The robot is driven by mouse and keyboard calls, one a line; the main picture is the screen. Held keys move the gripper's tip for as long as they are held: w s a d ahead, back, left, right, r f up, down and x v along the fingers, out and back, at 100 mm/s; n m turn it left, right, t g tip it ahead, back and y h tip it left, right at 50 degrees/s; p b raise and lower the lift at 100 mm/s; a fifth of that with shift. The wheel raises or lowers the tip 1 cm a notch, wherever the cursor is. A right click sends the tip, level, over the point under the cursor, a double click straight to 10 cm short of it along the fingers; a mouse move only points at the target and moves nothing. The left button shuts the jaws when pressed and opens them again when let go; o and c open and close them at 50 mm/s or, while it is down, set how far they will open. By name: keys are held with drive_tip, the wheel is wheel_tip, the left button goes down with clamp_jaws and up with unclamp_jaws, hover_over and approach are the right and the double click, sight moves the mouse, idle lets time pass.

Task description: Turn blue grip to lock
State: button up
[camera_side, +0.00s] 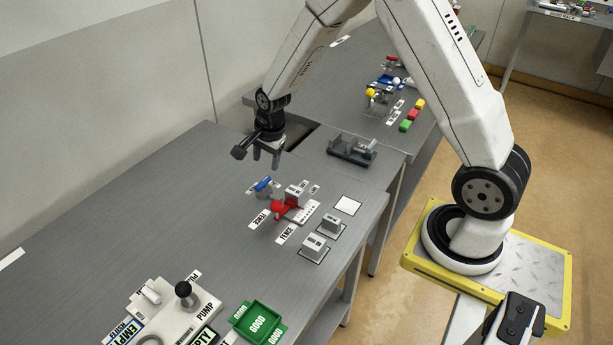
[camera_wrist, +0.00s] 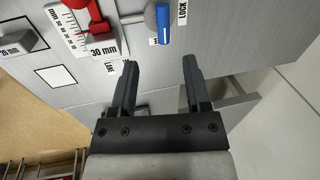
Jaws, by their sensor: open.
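The blue grip (camera_side: 263,184) is a small lever on the grey table, beside the red fence fixture. In the wrist view the blue grip (camera_wrist: 163,24) shows at the top, next to a grey round part (camera_wrist: 151,17). The LOCK label (camera_wrist: 183,12) lies just right of it, and another label is partly hidden at its left. My gripper (camera_side: 266,161) hangs over the table, behind and above the grip in the side view. In the wrist view my gripper (camera_wrist: 160,63) has its fingers apart with nothing between them, and the grip lies beyond the fingertips, apart from them.
The red fixture (camera_side: 287,207) with a scale and a 30 mm block (camera_wrist: 102,49) stands close to the grip. Grey gauge blocks (camera_side: 314,246) sit nearer the table edge. A dark holder (camera_side: 351,150) stands behind.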

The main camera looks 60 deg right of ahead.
sight(263, 181)
drive_tip(key=shift+w+d+f+m, duration=0.15)
drive_tip(key=shift+w+f+m, duration=0.15)
drive_tip(key=shift+m, duration=0.1)
drive_tip(key=shift+w+f, duration=0.25)
drive_tip(key=shift+f, duration=1)
drive_tip(key=shift+w+f, duration=0.25)
drive_tip(key=shift+f, duration=1.05)
drive_tip(key=shift+w+f, duration=0.25)
drive_tip(key=shift+f, duration=1)
drive_tip(key=shift+c, duration=0.2)
clamp_jaws()
